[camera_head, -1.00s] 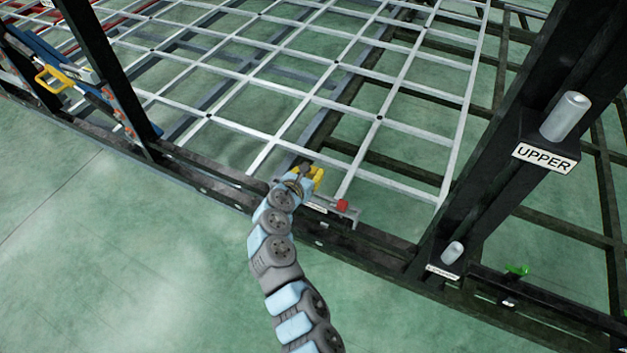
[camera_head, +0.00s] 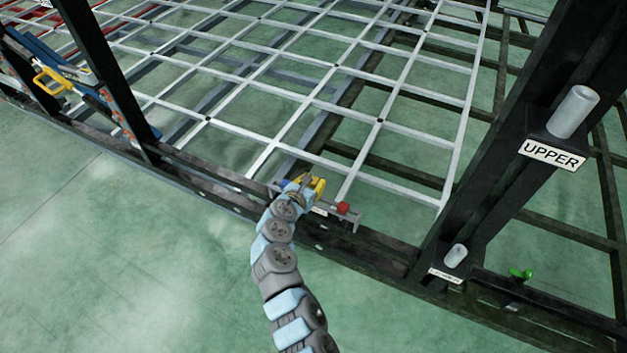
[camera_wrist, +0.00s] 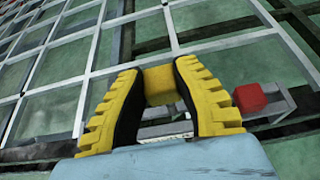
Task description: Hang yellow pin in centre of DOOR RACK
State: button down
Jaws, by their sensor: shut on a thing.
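My gripper (camera_head: 313,184) has yellow ridged fingers with black inner pads. In the wrist view my gripper (camera_wrist: 160,85) is shut on the yellow pin (camera_wrist: 160,84), a blocky yellow piece between the fingertips. The pin is at the middle of a small grey rack (camera_head: 356,221) on the dark frame rail; whether it touches the rack is hidden. The rack has a pale label (camera_head: 319,211), part of which shows between the fingers. I cannot read it. A red pin (camera_head: 342,208) sits at the rack's right; it also shows in the wrist view (camera_wrist: 250,98).
A small blue piece (camera_head: 287,184) shows just left of my gripper. A pale grid panel (camera_head: 265,105) lies behind the rack. A dark post (camera_head: 500,140) with an UPPER label and grey peg stands at right. A green piece (camera_head: 520,273) is lower right. The near floor is clear.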

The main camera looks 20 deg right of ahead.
jog(key=shift+f, duration=0.3)
jog(key=c, duration=0.9)
grip_release()
